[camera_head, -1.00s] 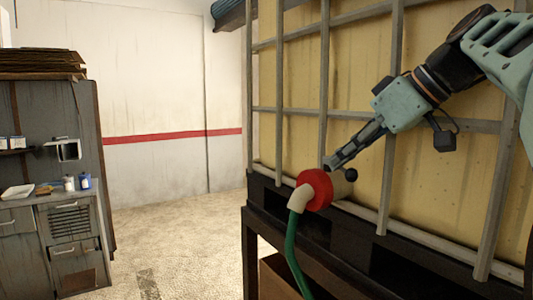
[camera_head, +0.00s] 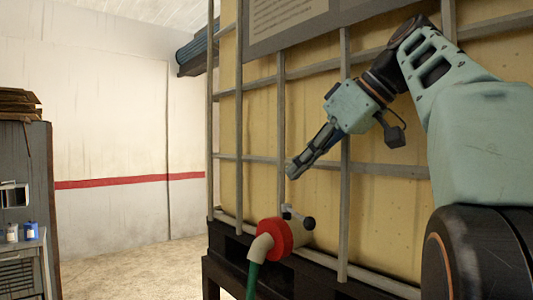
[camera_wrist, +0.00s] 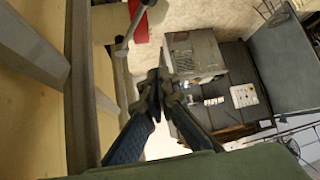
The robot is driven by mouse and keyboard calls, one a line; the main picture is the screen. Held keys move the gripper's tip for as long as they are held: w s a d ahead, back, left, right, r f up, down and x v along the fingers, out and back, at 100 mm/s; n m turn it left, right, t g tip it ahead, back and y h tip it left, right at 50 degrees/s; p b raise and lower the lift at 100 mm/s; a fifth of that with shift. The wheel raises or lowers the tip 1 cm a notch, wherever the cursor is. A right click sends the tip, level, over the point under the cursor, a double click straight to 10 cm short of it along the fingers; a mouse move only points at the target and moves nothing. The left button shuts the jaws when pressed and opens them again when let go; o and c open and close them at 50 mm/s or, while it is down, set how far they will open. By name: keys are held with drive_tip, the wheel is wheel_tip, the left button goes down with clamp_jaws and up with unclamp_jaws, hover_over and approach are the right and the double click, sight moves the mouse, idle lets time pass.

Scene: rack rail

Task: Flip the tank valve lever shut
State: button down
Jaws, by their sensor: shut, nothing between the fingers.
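The tank valve has a red collar (camera_head: 275,238) with a beige spout and a green hose (camera_head: 252,278), low on the front of the caged yellow tank (camera_head: 310,120). Its grey lever ends in a black ball knob (camera_head: 309,223), beside and right of the collar. The lever (camera_wrist: 131,27) and part of the red collar (camera_wrist: 142,29) also show at the top of the wrist view. My gripper (camera_head: 292,172) is shut and empty, above the valve and apart from the lever. Its closed fingertips (camera_wrist: 155,84) show in the wrist view.
Metal cage bars (camera_head: 344,150) cross the tank front close to my arm. A dark stand (camera_head: 225,262) carries the tank. A grey cabinet (camera_head: 30,185) stands at the far left. The floor (camera_head: 130,265) between them is clear.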

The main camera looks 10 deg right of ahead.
drive_tip(key=shift+r, duration=1.3)
